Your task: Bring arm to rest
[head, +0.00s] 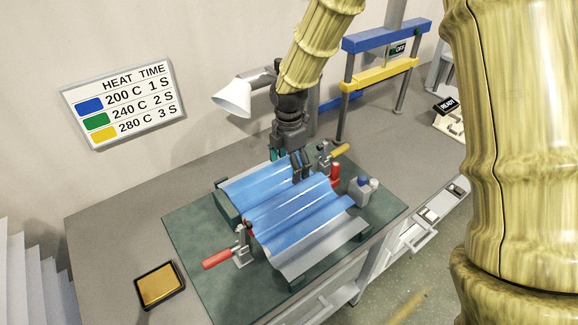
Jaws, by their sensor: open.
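My gripper (289,164) is dark grey and points down over the upper part of the blue corrugated sheet (290,208). Its fingers are apart with nothing seen between them. I cannot tell whether the fingertips touch the sheet. My arm (318,40), yellow and bamboo-like, comes down from the top of the picture to the gripper. The sheet lies on a grey corrugated support on a dark green mat (190,240).
A white lamp (234,97), small bottles (361,190) and a blue-and-yellow press frame (380,72) are near. A yellow pad (160,286) lies front left. The left bench is mostly clear.

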